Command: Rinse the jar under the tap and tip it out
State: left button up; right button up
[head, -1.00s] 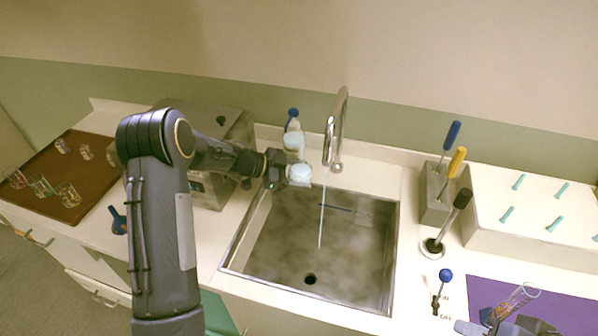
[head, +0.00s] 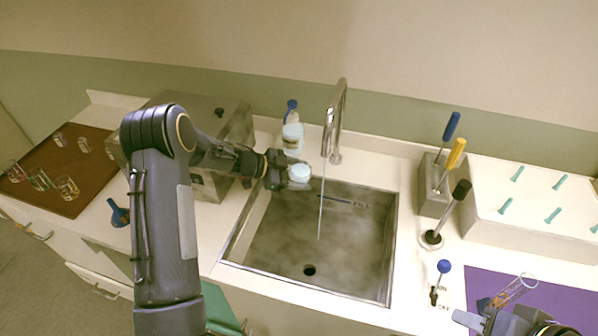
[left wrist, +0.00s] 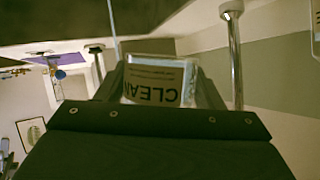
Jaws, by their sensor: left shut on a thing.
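My left gripper (head: 276,170) is shut on a jar (head: 299,174) with a pale blue top, above the sink's back left corner. In the left wrist view the jar (left wrist: 155,82) shows a label reading CLEAN, upside down in that picture; it looks about upright. A thin water stream (head: 321,205) falls from the tap (head: 335,125) into the steel sink (head: 270,255). The jar is left of the stream, apart from it. The tap (left wrist: 236,55) also shows in the left wrist view. My right gripper (head: 505,322) is partly visible at the bottom right; its jaws are unclear.
A blue-knobbed lever (head: 443,268) and a rack of coloured handles (head: 432,190) stand right.

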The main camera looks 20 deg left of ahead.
pick_arm(q)
notch_tip(320, 180, down, 9)
jog(key=s+d+m+t+y+b, duration=0.1)
jog(key=m, duration=0.1)
jog(key=shift+s+d+f+y, duration=0.15)
jog(key=shift+s+d+y, duration=0.15)
jog(key=shift+d, duration=0.1)
dwell(2.4)
jog(key=shift+s+d+f+m+t+y+b, duration=0.2)
jog(key=shift+f+b, duration=0.25)
jog(key=shift+b, duration=0.7)
jog(key=shift+s+d+f+m+t+y+b, duration=0.15)
jog(key=shift+f+b, duration=0.25)
jog(key=shift+b, duration=0.75)
jog(key=shift+s+d+r+m+t+y+b, duration=0.1)
jog(key=shift+r+m+t+y+b, duration=0.25)
jog(key=shift+b, duration=1.4)
jog(key=shift+f, duration=0.1)
